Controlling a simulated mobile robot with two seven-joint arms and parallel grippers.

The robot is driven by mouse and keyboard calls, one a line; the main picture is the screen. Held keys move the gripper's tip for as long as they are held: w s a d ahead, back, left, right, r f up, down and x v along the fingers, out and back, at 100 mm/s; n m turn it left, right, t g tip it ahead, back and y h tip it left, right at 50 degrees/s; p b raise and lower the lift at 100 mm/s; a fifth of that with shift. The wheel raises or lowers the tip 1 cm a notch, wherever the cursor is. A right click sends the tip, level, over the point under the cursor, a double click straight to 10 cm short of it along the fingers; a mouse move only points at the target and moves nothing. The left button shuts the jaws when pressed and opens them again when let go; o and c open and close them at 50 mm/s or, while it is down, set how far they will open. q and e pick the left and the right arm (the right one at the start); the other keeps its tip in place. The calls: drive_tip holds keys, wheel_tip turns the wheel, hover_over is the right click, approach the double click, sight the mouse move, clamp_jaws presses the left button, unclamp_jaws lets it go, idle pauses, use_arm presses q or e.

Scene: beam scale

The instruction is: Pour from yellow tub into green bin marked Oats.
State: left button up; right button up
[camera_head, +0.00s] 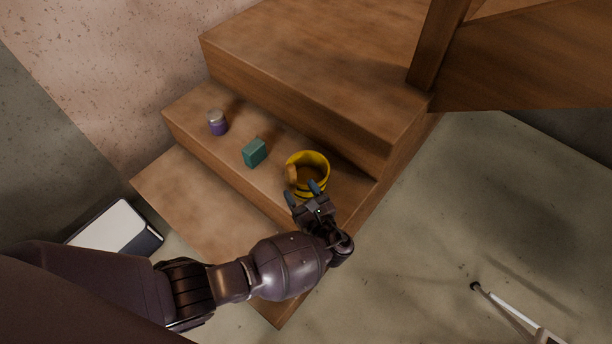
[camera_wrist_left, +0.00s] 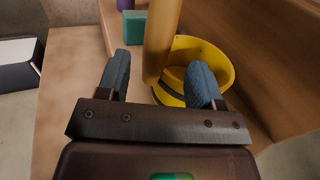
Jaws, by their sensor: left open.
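The yellow tub (camera_head: 322,163) with dark bands stands upright on a wooden step, and it also shows in the left wrist view (camera_wrist_left: 222,60). It has a tan, wood-coloured handle (camera_head: 291,174) on its left side. My left gripper (camera_head: 302,192) is open at the near side of the tub. In the left wrist view, the handle (camera_wrist_left: 160,40) appears in the gap between the two blue fingertips (camera_wrist_left: 160,80), which are apart from each other. I cannot tell whether either finger touches it. No green bin marked Oats is recognisable. My right gripper is not in view.
A small teal block (camera_head: 254,153) and a purple jar with a pale lid (camera_head: 217,123) stand on the same step, left of the tub. Higher wooden steps (camera_head: 310,60) rise behind. A white-topped box (camera_head: 113,228) is on the floor at left. Floor at right is mostly clear.

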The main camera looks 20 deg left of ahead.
sight(294, 184)
use_arm(q)
drive_tip(key=b+x, duration=0.1)
drive_tip(key=x, duration=0.4)
drive_tip(key=shift+s+a+f, duration=0.15)
drive_tip(key=shift+f, duration=0.05)
drive_tip(key=shift+r, duration=0.1)
clamp_jaws()
